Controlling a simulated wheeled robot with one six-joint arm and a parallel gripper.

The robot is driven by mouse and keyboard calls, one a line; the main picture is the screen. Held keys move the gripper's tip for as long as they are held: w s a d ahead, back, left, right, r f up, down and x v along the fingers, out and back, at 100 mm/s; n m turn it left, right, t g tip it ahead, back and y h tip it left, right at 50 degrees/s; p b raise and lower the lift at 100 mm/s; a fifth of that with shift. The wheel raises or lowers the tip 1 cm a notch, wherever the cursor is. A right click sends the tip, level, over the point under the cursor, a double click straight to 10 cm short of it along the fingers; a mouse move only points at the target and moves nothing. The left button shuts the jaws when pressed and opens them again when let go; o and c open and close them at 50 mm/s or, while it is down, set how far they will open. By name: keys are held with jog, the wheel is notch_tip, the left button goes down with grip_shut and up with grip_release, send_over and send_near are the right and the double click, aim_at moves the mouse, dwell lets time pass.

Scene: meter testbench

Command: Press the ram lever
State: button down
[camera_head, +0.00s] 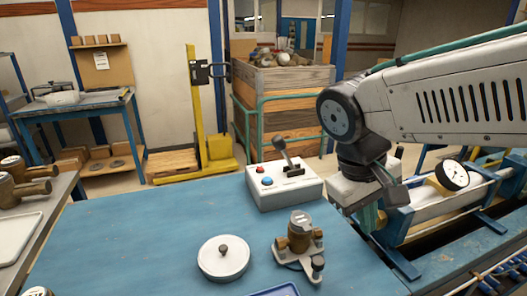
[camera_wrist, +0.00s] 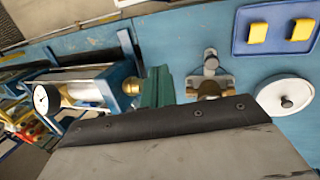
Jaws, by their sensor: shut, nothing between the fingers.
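The ram lever (camera_head: 281,149) is a dark lever with a black grip, standing tilted on top of a pale control box (camera_head: 284,186) on the blue table. The box also has a red button (camera_head: 260,169) and a blue button (camera_head: 267,181). My gripper (camera_head: 371,217) points down to the right of the box, apart from the lever. Its green fingers are together with nothing between them; they also show in the wrist view (camera_wrist: 158,87). The lever and its box do not show in the wrist view.
A brass meter (camera_head: 299,234) and a white round lid (camera_head: 223,258) stand on the table in front of the box. A test bench with a dial gauge (camera_head: 453,175) is at the right. The wrist view shows a blue tray (camera_wrist: 279,47) with yellow blocks. The table's left part is clear.

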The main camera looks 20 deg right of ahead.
aim_at(285, 156)
jog(key=w+a+n+t+h, duration=0.1)
jog(key=w+n+h, duration=0.1)
jog(key=w+h, duration=0.55)
jog(key=w+a+n+t+h, duration=0.15)
jog(key=w+h, duration=0.25)
jog(key=w, duration=0.7)
jog(key=w+a+f+n+t+h, duration=0.1)
jog(key=w+a+f+n+t, duration=0.1)
jog(key=w+a+t, duration=0.3)
jog(key=w+a+f+n+t+h, duration=0.1)
jog(key=w+a+f+n+t, duration=0.2)
jog(key=a, duration=0.8)
jog(key=w+f+t, duration=0.1)
jog(key=w+t, duration=0.1)
jog(key=t, duration=0.1)
jog(key=shift+w, duration=0.2)
jog(key=shift+n, duration=0.25)
jog(key=x, duration=0.4)
jog(key=s+d+x, duration=0.1)
jog(key=x, duration=0.3)
jog(key=s+x, duration=0.1)
jog(key=x, duration=0.4)
jog(key=shift+s+d+r, duration=0.15)
jog(key=shift+d+r, duration=0.05)
jog(key=shift+d, duration=0.05)
